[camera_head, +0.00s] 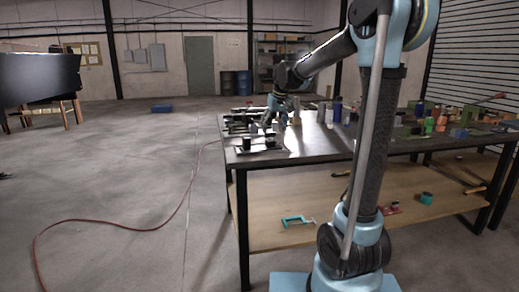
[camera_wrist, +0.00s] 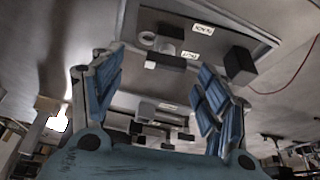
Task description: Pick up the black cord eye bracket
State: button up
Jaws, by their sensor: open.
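My gripper (camera_head: 271,121) hangs over the left end of the dark workbench in the head view. In the wrist view its two blue padded fingers (camera_wrist: 160,62) are wide apart with nothing held between them. I cannot tell which dark piece is the cord eye bracket.
More dark parts (camera_wrist: 150,130) sit lower between the fingers. Bottles and tools (camera_head: 430,125) crowd the workbench's right side (camera_head: 300,150). A red hose (camera_head: 130,228) crosses the open floor at left.

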aim_at(270, 137)
jog(key=shift+a+x, duration=0.2)
jog(key=shift+x, duration=1.25)
jog(key=shift+a+x, duration=0.15)
jog(key=shift+x, duration=1.3)
jog(key=shift+s, duration=0.2)
jog(key=c, duration=1.5)
